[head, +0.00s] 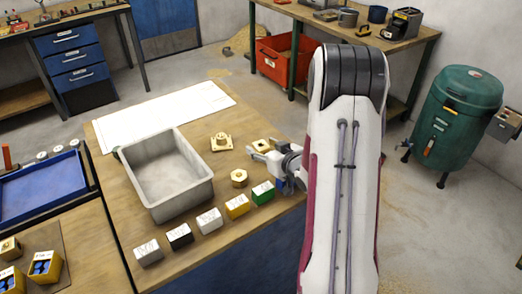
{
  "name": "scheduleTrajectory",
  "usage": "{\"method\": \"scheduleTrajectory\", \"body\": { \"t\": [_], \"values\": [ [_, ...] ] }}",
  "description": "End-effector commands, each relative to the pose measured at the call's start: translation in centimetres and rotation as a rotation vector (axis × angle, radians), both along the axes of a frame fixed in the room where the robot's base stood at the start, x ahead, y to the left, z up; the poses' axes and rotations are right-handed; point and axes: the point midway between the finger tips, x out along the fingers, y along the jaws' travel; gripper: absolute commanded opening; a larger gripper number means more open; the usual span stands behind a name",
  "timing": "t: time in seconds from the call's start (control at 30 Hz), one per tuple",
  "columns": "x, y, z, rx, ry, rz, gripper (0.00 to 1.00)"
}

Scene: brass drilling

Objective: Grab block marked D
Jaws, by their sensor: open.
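A row of small blocks stands along the front edge of the wooden table: a grey-white block (148,253), a black block (180,238), a white block (209,221), a yellow block (237,207) and a green block (263,193). Their markings are too small to read, so I cannot tell which is D. My gripper (256,152) is open at the table's right side, behind the green block and apart from the row. My arm hides the table's far right edge.
A grey open bin (187,205) stands left of the brass parts. A flanged brass piece (222,142) and a brass hex piece (239,178) lie nearby; another brass piece (262,145) is close to my gripper. A white sheet (165,113) covers the back.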

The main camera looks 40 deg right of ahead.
Motion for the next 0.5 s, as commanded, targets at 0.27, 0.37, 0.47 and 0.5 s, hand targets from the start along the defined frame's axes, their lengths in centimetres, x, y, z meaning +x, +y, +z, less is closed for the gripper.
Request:
{"method": "scheduleTrajectory", "body": {
  "t": [0.27,0.37,0.47,0.5],
  "values": [
    [0.01,-0.02,0.0,0.0,0.0,-0.001,0.5],
    [0.0,-0.03,0.01,0.0,0.0,-0.001,0.5],
    [0.0,-0.03,0.01,0.0,0.0,-0.001,0.5],
    [0.0,-0.03,0.0,0.0,0.0,-0.001,0.4]
  ]
}}
